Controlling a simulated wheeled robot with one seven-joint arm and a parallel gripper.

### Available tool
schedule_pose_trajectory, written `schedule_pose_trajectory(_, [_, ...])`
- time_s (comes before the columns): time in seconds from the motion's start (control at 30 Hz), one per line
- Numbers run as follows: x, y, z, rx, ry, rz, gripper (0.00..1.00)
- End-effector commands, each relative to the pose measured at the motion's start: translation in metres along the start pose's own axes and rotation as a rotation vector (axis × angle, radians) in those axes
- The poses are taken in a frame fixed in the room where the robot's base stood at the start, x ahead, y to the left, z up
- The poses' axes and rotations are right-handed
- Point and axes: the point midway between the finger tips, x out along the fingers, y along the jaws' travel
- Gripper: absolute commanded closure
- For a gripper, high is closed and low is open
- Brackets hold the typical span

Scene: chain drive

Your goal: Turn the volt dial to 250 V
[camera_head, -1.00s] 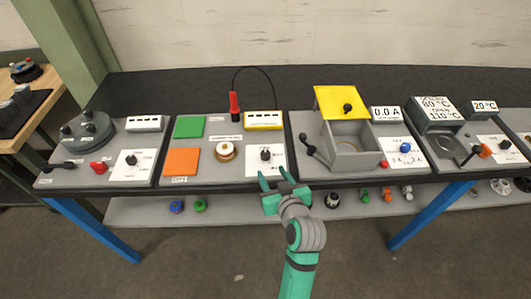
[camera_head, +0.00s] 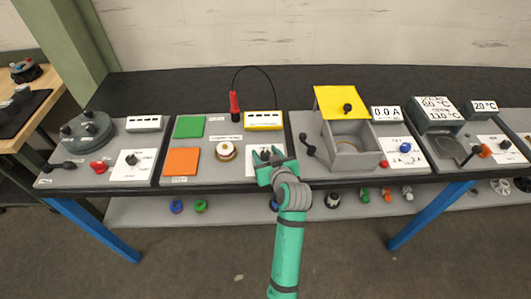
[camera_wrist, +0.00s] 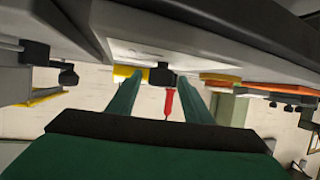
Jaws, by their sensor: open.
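My gripper (camera_head: 267,156) is open at the front of the second station, over its white dial plate (camera_head: 251,151). A small black dial there is mostly hidden behind my fingers in the head view. In the wrist view, which looks upside down, the black dial (camera_wrist: 162,75) shows between and just beyond my two green fingers (camera_wrist: 160,100). I cannot tell whether the fingers touch it. The plate's markings are too small to read, so the dial's setting and its volt label cannot be made out.
A yellow-framed display (camera_head: 263,120) and a red probe (camera_head: 234,104) with a black cable stand behind the dial. A brass-rimmed round part (camera_head: 226,151) is to its left. A grey box with a yellow lid (camera_head: 342,100) and a black crank (camera_head: 308,147) are to the right.

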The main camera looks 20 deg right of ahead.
Motion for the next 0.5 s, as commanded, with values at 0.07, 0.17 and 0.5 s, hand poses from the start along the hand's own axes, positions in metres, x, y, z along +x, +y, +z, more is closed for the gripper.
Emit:
schedule_pose_trajectory(0.07, [0.004,-0.0002,0.0003,0.0,-0.001,0.0,0.54])
schedule_pose_trajectory(0.17, [0.0057,-0.0001,0.0004,0.0,-0.001,0.0,0.54])
schedule_pose_trajectory(0.5, [0.0056,0.0001,0.0003,0.0,-0.001,0.001,0.85])
